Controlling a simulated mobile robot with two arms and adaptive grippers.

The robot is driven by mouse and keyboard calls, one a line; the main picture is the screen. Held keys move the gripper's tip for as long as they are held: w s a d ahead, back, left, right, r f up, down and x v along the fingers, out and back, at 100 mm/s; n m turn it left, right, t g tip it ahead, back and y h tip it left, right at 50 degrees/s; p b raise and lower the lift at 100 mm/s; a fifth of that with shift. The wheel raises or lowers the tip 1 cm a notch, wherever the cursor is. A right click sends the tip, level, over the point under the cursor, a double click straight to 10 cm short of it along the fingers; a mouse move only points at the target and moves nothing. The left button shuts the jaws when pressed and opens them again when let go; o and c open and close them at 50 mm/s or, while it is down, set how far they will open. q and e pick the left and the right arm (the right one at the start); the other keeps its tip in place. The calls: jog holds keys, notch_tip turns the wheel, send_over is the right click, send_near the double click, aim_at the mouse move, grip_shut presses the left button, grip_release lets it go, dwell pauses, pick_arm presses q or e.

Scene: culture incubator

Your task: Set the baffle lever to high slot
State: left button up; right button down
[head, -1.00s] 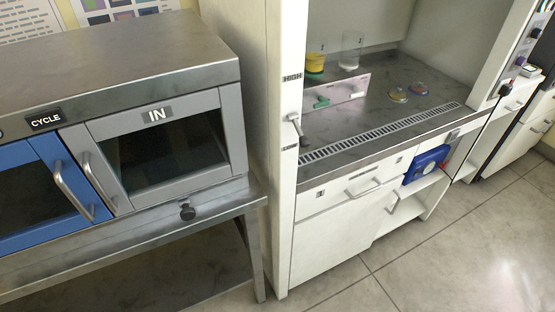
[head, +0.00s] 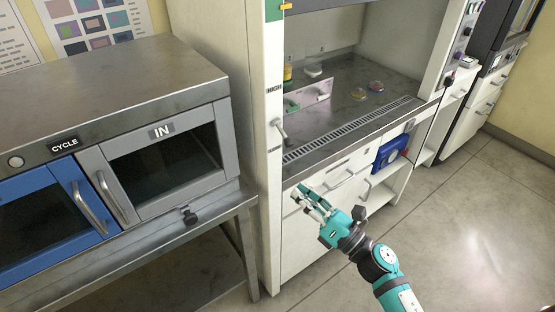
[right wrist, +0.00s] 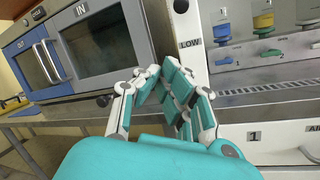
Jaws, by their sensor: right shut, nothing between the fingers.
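The baffle lever (head: 279,128) is a small grey handle on the white left post (head: 266,200) of the fume hood. It hangs between the HIGH label (head: 273,90) above and the LOW label (head: 274,150) below, nearer LOW. In the right wrist view, what looks like the lever's end (right wrist: 180,6) shows at the top edge, above the LOW label (right wrist: 190,43). My right gripper (head: 303,192) is shut and empty, in front of the drawers, below and right of the lever and apart from it. My left gripper is not in view.
A steel pass-box with the IN door (head: 160,160) stands on a bench (head: 205,212) to the left. The hood worktop (head: 330,115) holds a white upright panel (head: 308,95) and small dishes. A blue container (head: 391,152) sits on a shelf. The floor at right is clear.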

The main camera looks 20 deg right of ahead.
aim_at(284, 135)
pick_arm(q)
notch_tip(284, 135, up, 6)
jog(key=p, duration=0.6)
pick_arm(e)
jog(key=w+a+r, duration=0.2)
jog(key=w+r, duration=0.3)
jog(key=w, duration=0.2)
jog(key=shift+w, duration=0.3)
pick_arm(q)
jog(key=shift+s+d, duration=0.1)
pick_arm(e)
jog(key=shift+a, duration=0.15)
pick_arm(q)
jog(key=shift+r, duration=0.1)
pick_arm(e)
jog(key=shift+r, duration=0.1)
